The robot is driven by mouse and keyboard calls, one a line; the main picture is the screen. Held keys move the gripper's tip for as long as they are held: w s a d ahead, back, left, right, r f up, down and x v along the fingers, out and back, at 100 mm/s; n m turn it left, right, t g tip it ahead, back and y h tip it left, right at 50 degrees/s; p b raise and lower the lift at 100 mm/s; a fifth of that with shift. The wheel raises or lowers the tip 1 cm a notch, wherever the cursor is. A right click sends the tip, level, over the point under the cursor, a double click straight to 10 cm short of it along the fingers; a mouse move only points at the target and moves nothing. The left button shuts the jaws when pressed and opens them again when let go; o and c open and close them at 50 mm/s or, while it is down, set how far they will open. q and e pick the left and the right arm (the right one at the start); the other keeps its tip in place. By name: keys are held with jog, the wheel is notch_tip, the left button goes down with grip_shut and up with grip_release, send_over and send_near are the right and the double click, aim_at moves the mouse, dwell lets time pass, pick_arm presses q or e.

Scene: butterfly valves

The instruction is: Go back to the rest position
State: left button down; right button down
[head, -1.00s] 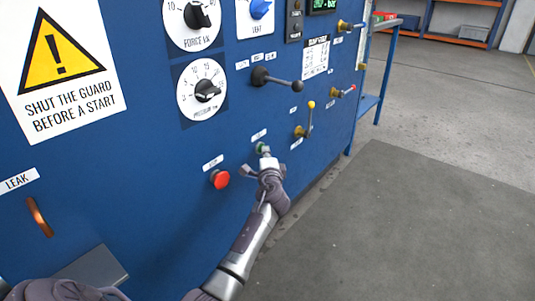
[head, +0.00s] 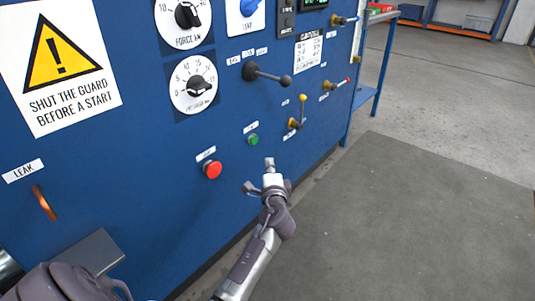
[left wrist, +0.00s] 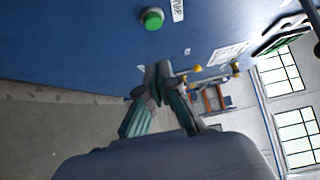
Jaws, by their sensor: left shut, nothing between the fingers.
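My left gripper (head: 269,165) is shut and empty in the head view, in front of the blue panel (head: 130,165). Its tip is below and right of the green button (head: 253,140), with clear space between them. In the left wrist view the closed fingers (left wrist: 160,75) point toward the panel, and the green button (left wrist: 152,18) shows above them, untouched. A red button (head: 212,170) sits left of the gripper. My right gripper is not in view.
A copper-coloured handle (head: 43,203) is at lower left. The floor (head: 420,220) at right is clear.

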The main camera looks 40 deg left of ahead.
pick_arm(q)
jog(key=shift+s+d, duration=0.45)
jog(key=shift+s, duration=0.05)
